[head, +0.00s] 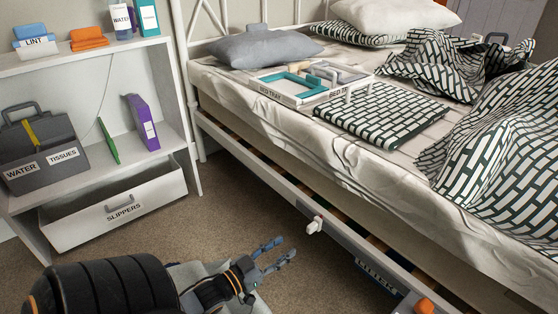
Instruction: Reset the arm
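My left arm comes in from the bottom left, low over the brown carpet. My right gripper is not in view.
A drawer labelled SLIPPERS (150,207) stands open at the shelf's bottom. A bed tray (290,98) lies on the mattress. A white knob (316,226) sticks out from the bed's side rail. An orange object (425,306) shows at the lower right.

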